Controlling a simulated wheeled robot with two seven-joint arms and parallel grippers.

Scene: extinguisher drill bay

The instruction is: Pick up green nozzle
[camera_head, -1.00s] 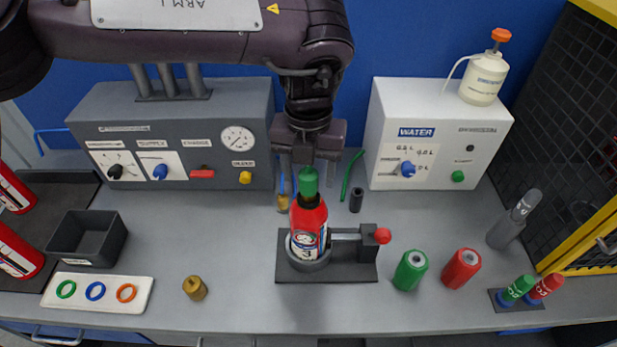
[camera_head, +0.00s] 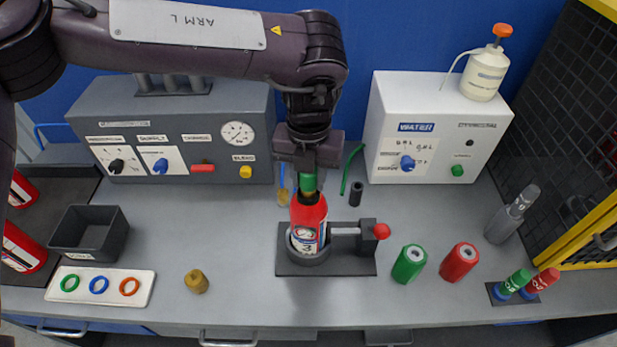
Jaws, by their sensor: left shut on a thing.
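The green nozzle (camera_head: 308,184) sits on top of the red extinguisher bottle (camera_head: 308,217), partly hidden by the fingers. My left gripper (camera_head: 308,175) comes down from above and is shut on the nozzle. The bottle stands upright in the round cup of a dark holder (camera_head: 345,265) with a red-knobbed clamp (camera_head: 382,231) on its right side. I cannot tell any gap between nozzle and bottle neck. My right gripper is not in view.
Behind stand a grey gauge panel (camera_head: 215,105) and a white water box (camera_head: 395,110). A green can (camera_head: 409,264) and a red can (camera_head: 460,265) stand right of the holder. A brass fitting (camera_head: 196,282) stands left. The bench between is clear.

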